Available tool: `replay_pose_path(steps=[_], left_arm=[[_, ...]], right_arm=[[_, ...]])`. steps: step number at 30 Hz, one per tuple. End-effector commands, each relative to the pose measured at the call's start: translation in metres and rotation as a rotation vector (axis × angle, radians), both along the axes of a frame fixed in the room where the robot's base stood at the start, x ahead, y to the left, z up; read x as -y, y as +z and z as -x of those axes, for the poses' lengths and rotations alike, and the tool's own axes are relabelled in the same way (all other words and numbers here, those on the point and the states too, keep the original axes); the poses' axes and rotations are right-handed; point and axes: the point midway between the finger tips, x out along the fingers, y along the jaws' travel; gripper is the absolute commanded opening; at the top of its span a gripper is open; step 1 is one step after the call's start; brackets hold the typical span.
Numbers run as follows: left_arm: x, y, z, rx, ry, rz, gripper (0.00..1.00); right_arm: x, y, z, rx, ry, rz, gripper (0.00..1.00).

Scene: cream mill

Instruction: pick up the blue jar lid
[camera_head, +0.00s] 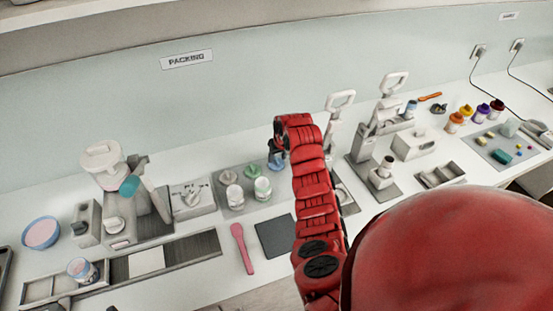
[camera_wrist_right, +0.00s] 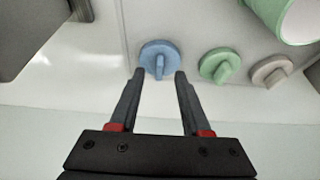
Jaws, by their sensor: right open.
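The blue jar lid (camera_wrist_right: 159,60) is a round disc with a raised grip bar across its top. In the right wrist view it lies flat on a grey mat, just beyond and between the fingertips. My right gripper (camera_wrist_right: 160,74) is open and empty, its two dark fingers on either side of the lid's near edge. I cannot tell whether they touch it. In the head view my right gripper (camera_head: 276,160) points down at the back right of the mat and largely hides the lid. My left gripper is not in view.
A green lid (camera_wrist_right: 220,66) and a beige lid (camera_wrist_right: 271,71) lie beside the blue one. A green jar (camera_wrist_right: 290,18) stands close by. Two lever presses (camera_head: 378,120) stand right of my arm. A pink spatula (camera_head: 242,247) and a dark mat (camera_head: 275,238) lie in front.

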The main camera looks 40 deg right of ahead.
Motion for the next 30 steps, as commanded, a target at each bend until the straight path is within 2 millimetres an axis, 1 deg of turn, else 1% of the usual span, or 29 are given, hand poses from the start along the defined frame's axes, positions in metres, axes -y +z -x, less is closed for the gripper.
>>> replay_pose_path(steps=[1, 6, 14, 15, 20, 21, 23, 30], left_arm=[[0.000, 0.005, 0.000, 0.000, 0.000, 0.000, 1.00], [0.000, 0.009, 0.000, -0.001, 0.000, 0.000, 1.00], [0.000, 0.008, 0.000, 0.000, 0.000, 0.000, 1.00], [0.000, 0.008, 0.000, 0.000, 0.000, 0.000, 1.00], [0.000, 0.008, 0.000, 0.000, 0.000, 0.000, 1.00], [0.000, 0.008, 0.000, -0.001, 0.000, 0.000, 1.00], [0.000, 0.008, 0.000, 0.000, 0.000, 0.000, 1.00], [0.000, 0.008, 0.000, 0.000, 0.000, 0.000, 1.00]], right_arm=[[0.001, -0.002, -0.002, -0.001, 0.000, -0.003, 0.47], [0.001, -0.015, -0.007, -0.001, 0.000, -0.001, 0.47], [0.002, -0.018, -0.007, 0.001, 0.001, 0.002, 0.47], [0.002, -0.018, -0.007, 0.001, 0.001, 0.002, 0.46], [0.002, -0.018, -0.007, 0.001, 0.001, 0.002, 0.17], [0.002, -0.018, -0.007, 0.001, 0.001, 0.002, 0.10], [0.002, -0.018, -0.007, 0.001, 0.000, 0.001, 0.00], [0.003, -0.018, -0.007, 0.001, 0.000, 0.001, 0.00]])
